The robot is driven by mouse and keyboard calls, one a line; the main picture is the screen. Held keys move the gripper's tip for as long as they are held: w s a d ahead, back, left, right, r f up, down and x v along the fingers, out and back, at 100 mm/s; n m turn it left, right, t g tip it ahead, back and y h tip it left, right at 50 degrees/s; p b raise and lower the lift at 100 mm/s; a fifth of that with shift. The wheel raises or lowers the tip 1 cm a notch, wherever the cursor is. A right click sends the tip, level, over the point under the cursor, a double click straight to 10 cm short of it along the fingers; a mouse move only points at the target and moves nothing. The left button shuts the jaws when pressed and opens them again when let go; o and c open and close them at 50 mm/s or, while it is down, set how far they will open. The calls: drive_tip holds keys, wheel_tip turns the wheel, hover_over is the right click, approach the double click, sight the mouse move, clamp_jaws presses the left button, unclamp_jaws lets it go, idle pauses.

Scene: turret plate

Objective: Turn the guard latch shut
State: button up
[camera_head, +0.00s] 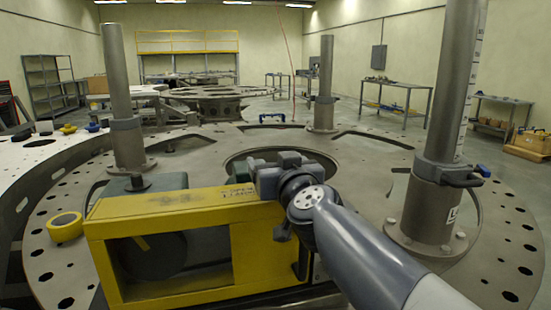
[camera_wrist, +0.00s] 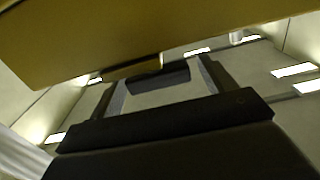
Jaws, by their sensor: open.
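The yellow guard (camera_head: 180,205) is a box-like frame standing at the front of the round turret plate (camera_head: 375,170). Its top has dark printed lettering near the right end. My gripper (camera_head: 268,178) is at that right end, and my arm hides part of it. In the wrist view the open fingers of my gripper (camera_wrist: 158,76) point up toward the yellow underside of the guard (camera_wrist: 130,35). A dark bar (camera_wrist: 160,82) shows between the fingers; I cannot tell whether it is the guard latch or whether the fingers touch it. The latch is not clearly visible in the head view.
Grey upright posts stand on the plate at left (camera_head: 118,90), at the back (camera_head: 326,85) and close on the right (camera_head: 445,110). A yellow tape roll (camera_head: 66,227) lies at the left rim. Benches and shelves are far behind.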

drive_tip(key=c, duration=1)
